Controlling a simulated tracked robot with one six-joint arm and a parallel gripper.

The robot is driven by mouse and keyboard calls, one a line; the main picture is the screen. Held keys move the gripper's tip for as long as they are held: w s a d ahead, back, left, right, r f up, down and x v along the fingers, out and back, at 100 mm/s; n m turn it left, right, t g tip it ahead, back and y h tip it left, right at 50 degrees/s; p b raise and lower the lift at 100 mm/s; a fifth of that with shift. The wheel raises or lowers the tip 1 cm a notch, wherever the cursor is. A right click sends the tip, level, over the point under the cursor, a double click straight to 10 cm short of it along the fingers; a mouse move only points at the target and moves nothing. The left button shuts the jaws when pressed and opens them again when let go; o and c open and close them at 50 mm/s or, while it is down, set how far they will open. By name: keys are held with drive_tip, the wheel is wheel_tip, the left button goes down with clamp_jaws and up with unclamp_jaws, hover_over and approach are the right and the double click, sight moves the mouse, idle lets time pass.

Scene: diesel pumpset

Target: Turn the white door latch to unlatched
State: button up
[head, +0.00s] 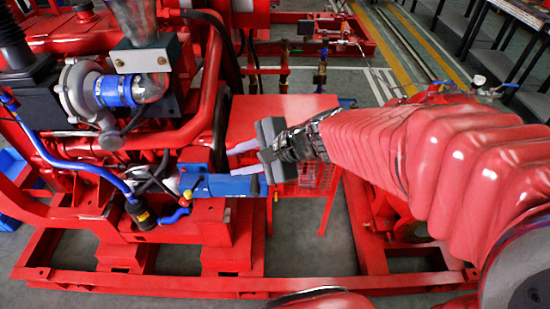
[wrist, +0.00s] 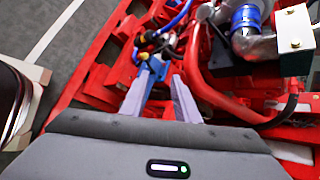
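I cannot make out a white door latch in either view. My gripper (head: 231,161) reaches from the right toward the engine side in the head view, above the red frame. Its two pale fingers are apart with a gap between them, also in the wrist view (wrist: 158,85). No object shows held between them. A blue block-like part (head: 225,186) of the engine lies just below the fingers in the head view. A blue part (wrist: 152,68) also shows beyond the fingertips in the wrist view. I cannot tell whether a finger touches anything.
A red box with a mesh side (head: 270,108) stands behind my gripper. A silver turbo housing (head: 85,92) and a grey bracket box (head: 143,55) are at the upper left. Red frame rails (head: 130,283) run along the front. Grey floor (head: 310,235) is bare between rails.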

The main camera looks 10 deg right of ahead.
drive_tip(key=s+d+r+n+h, duration=0.2)
drive_tip(key=s+d+n+h, duration=0.2)
drive_tip(key=s+d+n, duration=0.3)
drive_tip(key=s+d+r+n+h, duration=0.2)
drive_tip(key=s+d+n+h, duration=0.2)
drive_tip(key=s+d+n, duration=0.2)
drive_tip(key=shift+s+d+r+n+g, duration=0.25)
drive_tip(key=shift+s+d+n+g, duration=0.1)
drive_tip(key=shift+s+n, duration=0.4)
drive_tip(key=shift+s, duration=0.1)
